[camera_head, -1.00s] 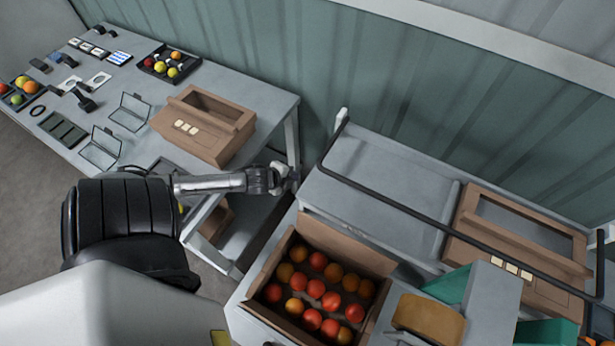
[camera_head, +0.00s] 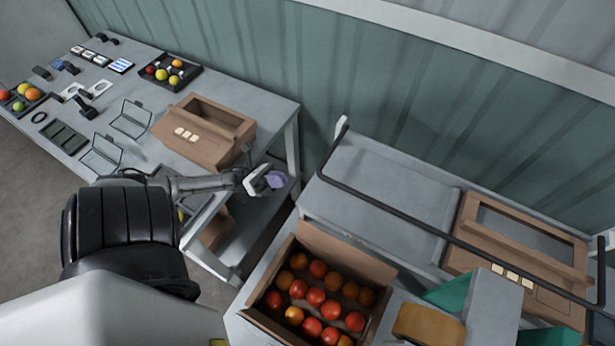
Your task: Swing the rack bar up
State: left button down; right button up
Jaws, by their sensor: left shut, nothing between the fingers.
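The rack bar (camera_head: 400,212) is a long dark U-shaped bar on the grey rack table (camera_head: 375,165) at the right. It lies low across the table's near side, and its left end meets a white post (camera_head: 341,127) at the back left corner. My left gripper (camera_head: 277,179) is in the gap between the two tables, left of the bar's near left corner and apart from it. Its fingers are shut and hold nothing. My right gripper is not in view.
An open carton of tomatoes (camera_head: 322,243) stands in front of the rack table. A brown box (camera_head: 470,258) sits under the bar at the right. The left table (camera_head: 278,103) holds another brown box (camera_head: 205,149), trays and small tools. A corrugated wall (camera_head: 400,90) runs behind.

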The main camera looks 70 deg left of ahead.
pick_arm(q)
jog(key=shift+m, duration=0.4)
jog(key=shift+p+x, duration=0.8)
jog(key=shift+x, duration=4.25)
jog(key=shift+r, duration=0.1)
